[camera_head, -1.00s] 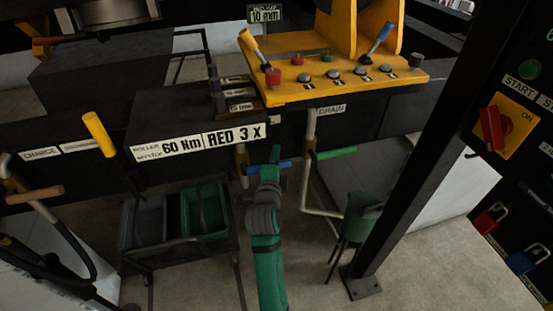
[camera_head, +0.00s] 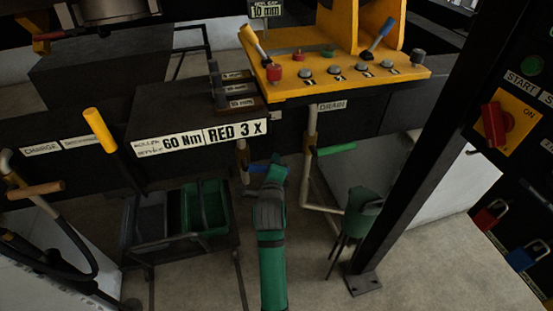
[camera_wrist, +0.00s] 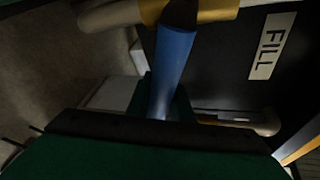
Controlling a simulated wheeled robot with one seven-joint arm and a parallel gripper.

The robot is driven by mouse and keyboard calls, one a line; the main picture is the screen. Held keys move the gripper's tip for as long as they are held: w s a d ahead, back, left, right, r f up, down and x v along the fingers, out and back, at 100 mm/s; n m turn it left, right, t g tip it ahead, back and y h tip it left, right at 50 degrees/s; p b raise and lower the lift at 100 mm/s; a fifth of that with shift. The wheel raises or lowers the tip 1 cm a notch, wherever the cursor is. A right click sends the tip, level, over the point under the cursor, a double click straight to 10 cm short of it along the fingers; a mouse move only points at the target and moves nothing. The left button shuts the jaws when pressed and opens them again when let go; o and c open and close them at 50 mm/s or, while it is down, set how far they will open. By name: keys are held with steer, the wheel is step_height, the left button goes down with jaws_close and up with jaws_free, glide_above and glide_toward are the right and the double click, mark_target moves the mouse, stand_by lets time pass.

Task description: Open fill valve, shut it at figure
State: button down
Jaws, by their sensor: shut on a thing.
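The fill valve has a blue lever (camera_head: 257,168) on a pipe under the black bench, left of the drain pipe. In the wrist view the blue lever (camera_wrist: 172,70) runs up from between my jaws to a brass-coloured pipe fitting (camera_wrist: 215,10). A FILL label (camera_wrist: 272,45) is on the dark panel beside it. My gripper (camera_head: 276,163) is shut on the lever; in the head view my wrist hides part of the lever. I cannot make out a readable fill figure.
The drain valve's green lever (camera_head: 336,151) is close to the right. A yellow console (camera_head: 300,95) overhangs above.

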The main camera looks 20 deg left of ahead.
steer(key=shift+s+a+f+m+g+y, duration=0.25)
steer(key=shift+s+a+f+m+g, duration=0.15)
steer(key=shift+f+m, duration=0.3)
steer(key=shift+s+a+f+m+g+y, duration=0.25)
steer(key=shift+a+f+m, duration=0.2)
steer(key=shift+f+m, duration=0.25)
steer(key=c, duration=1.6)
jaws_free()
steer(key=shift+o, duration=0.2)
steer(key=shift+d, duration=0.1)
steer(key=v, duration=1)
steer(key=shift+s+d+r, duration=0.15)
steer(key=shift+s, duration=0.1)
